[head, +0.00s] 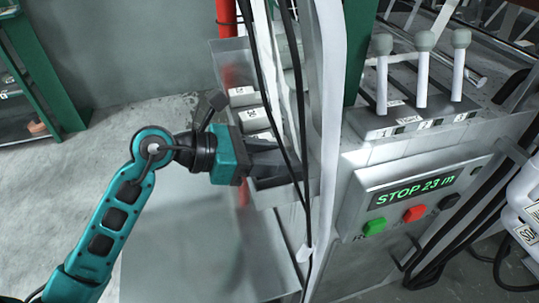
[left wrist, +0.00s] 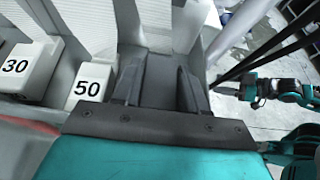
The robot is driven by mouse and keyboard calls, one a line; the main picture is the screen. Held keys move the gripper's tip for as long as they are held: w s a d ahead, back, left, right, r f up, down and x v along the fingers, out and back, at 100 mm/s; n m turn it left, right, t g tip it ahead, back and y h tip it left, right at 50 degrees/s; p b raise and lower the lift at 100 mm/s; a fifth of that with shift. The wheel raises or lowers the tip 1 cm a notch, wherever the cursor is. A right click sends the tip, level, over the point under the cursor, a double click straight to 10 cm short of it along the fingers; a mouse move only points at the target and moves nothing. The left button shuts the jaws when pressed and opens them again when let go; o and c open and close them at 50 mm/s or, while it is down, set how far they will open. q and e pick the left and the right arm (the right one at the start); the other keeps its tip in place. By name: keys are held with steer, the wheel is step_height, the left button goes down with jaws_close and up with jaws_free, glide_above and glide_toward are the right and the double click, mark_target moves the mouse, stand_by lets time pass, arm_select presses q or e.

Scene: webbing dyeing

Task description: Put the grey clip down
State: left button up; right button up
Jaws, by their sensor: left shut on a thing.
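My left gripper (head: 283,163) reaches from the left into a grey rack beside the machine, behind thin black cables. The left wrist view shows its two dark fingers (left wrist: 160,88) shut on a dark grey flat piece (left wrist: 158,75), which looks like the grey clip. The clip cannot be made out in the head view. It sits low between white blocks and a pale wall; whether it touches the rack is unclear. My right gripper (left wrist: 248,90) shows small at the right of the left wrist view, too small to tell its state.
White blocks marked 30 (left wrist: 18,68) and 50 (left wrist: 88,85) sit beside the fingers. A control panel (head: 415,197) reads "STOP 23 m", with green and red buttons. Three levers (head: 422,75) stand above it. A red pipe (head: 227,30) rises behind the rack.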

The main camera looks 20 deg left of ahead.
arm_select(q)
steer(key=shift+f, duration=0.35)
steer(key=o, duration=1.1)
steer(key=shift+c, duration=0.2)
steer(key=shift+r, duration=0.1)
